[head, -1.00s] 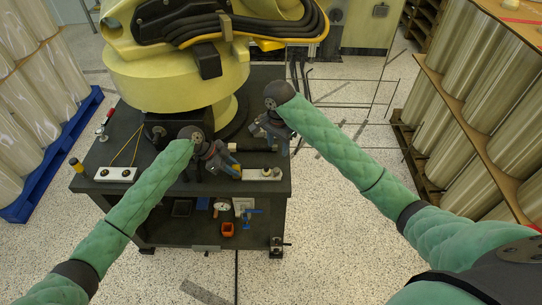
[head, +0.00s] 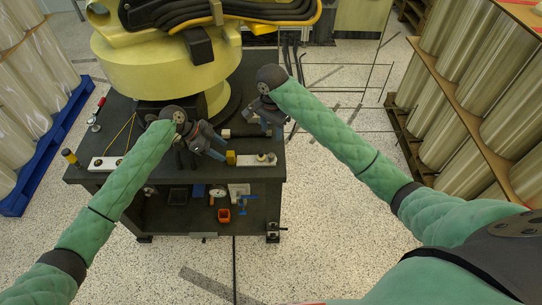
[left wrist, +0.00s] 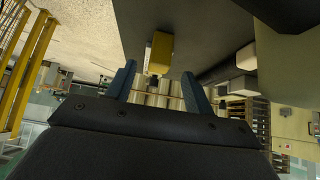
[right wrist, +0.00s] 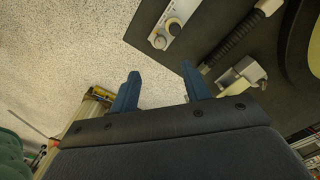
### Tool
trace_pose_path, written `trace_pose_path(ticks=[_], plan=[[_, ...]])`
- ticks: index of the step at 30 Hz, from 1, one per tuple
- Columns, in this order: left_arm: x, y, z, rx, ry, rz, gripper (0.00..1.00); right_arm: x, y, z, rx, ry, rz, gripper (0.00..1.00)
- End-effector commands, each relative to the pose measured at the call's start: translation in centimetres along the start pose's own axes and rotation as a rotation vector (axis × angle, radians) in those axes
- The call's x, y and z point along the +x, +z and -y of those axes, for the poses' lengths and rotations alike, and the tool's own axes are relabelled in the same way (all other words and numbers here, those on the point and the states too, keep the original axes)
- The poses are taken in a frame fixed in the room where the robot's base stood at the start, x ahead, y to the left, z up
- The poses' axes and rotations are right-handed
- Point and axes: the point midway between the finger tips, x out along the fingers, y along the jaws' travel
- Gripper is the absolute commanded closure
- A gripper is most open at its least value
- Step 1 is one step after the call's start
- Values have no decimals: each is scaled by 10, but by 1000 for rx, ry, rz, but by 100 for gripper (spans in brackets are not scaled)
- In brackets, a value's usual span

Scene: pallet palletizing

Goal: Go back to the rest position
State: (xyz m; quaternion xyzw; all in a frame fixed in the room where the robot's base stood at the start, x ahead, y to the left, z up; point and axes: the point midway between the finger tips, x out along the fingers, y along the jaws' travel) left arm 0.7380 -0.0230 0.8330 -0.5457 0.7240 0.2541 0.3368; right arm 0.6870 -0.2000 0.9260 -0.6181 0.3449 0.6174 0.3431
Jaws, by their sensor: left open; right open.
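My left gripper (head: 216,146) is over the dark workbench (head: 262,172), near its front edge. In the left wrist view its two blue fingers (left wrist: 158,84) are apart with nothing between them; a yellow block (left wrist: 161,52) shows beyond the tips. My right gripper (head: 262,122) is over the right side of the bench. In the right wrist view its fingers (right wrist: 160,82) are apart and empty, with floor beyond them. Both green padded arms reach forward.
On the bench are a yellow block (head: 231,158), a white bar with knobs (head: 248,160) and a white strip (head: 105,163). A large yellow robot base (head: 165,65) stands behind.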

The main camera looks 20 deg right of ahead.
Motion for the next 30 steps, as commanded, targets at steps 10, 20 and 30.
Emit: trace_pose_path(ticks=[10, 20, 30], plan=[[-61, 1, 0, -1, -1, 1, 47, 0, 0, 0, 0, 0, 0, 53], [-77, 1, 0, -1, 1, -1, 47, 0, 0, 0, 0, 0, 0, 53], [-46, 0, -30, -58, -15, 13, 47, 22, 24, -14, -106, -33, 16, 53]])
